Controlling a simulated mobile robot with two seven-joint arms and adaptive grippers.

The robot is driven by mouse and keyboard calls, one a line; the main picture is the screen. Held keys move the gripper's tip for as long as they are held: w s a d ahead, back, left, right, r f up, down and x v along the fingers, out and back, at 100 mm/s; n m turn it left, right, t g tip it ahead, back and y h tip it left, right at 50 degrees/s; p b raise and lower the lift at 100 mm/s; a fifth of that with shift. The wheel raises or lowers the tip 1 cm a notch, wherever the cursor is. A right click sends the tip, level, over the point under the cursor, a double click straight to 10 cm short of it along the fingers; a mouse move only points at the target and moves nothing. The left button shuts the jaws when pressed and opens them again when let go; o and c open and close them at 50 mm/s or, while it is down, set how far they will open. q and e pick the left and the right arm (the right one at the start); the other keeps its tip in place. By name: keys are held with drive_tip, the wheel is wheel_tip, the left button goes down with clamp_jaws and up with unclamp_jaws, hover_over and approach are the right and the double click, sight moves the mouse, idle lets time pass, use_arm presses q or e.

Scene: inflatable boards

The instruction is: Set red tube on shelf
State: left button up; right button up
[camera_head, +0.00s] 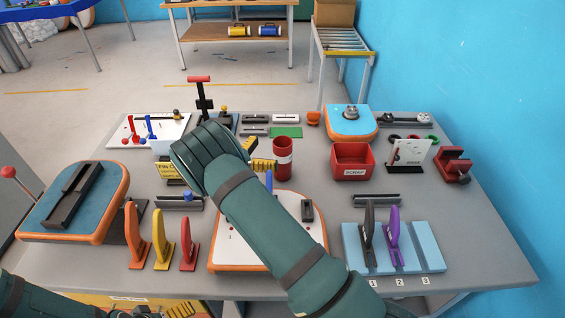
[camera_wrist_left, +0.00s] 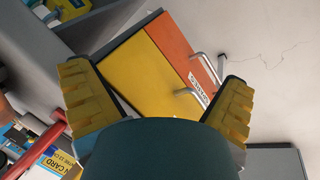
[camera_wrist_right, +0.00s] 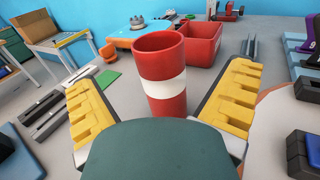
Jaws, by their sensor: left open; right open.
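The red tube (camera_head: 283,158), with a white band, stands upright on the grey workbench (camera_head: 480,235). In the right wrist view the red tube (camera_wrist_right: 165,92) shows between my open right fingers, with gaps at both sides; its foot is hidden by the gripper. In the head view my right gripper (camera_head: 263,164) is just left of the tube. My left gripper (camera_wrist_left: 155,80) is open and empty, facing a yellow and orange drawer unit (camera_wrist_left: 172,62). A brown shelf (camera_head: 215,32) under the back table holds a yellow roll (camera_head: 238,31) and a blue roll (camera_head: 269,30).
A red scrap bin (camera_head: 352,161) stands right of the tube. A blue-topped orange board (camera_head: 350,121) is behind it. A white board (camera_head: 300,215) lies under my right arm. Upright clamps in orange, yellow and red (camera_head: 188,248) stand at front left. Floor separates the bench from the back table.

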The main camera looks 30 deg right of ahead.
sight(290, 143)
drive_tip(key=shift+d+f, duration=0.15)
drive_tip(key=shift+d, duration=3.75)
drive_tip(key=c, duration=1.5)
